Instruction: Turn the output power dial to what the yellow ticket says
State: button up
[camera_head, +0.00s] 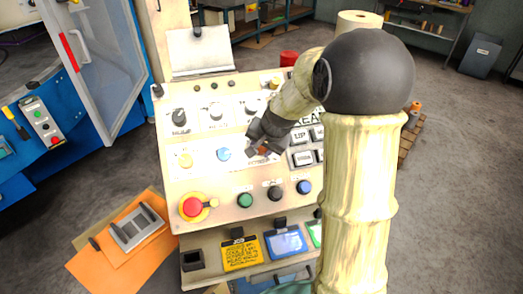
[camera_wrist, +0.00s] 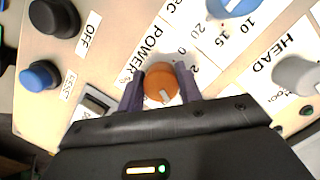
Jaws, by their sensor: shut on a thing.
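The output power dial is an orange knob (camera_wrist: 158,84) beside a label reading POWER in the wrist view. A pale pointer mark shows on its lower part; its scale is mostly hidden, so I cannot read the setting. My gripper (camera_wrist: 160,90) has its two dark fingers on either side of the knob and is shut on it. In the head view my gripper (camera_head: 260,148) is at the middle of the sloped panel, largely covering the dial. The yellow ticket (camera_head: 240,254) lies on the shelf below the panel; its small print is not legible.
The sloped panel (camera_head: 220,175) carries a blue knob (camera_head: 223,154), a yellow knob (camera_head: 185,160), black knobs above, and a red emergency button (camera_head: 192,207). A row of push buttons (camera_head: 274,193) sits below my gripper. A blue ticket (camera_head: 286,243) lies right of the yellow one.

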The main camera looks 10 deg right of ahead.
jog(key=m+b, duration=0.1)
jog(key=m, duration=0.2)
jog(key=shift+m+y+b, duration=0.3)
jog(key=shift+t, duration=0.3)
jog(key=o, duration=1)
jog(key=shift+r, duration=0.1)
jog(key=v, duration=1.7)
jog(key=shift+r, duration=0.15)
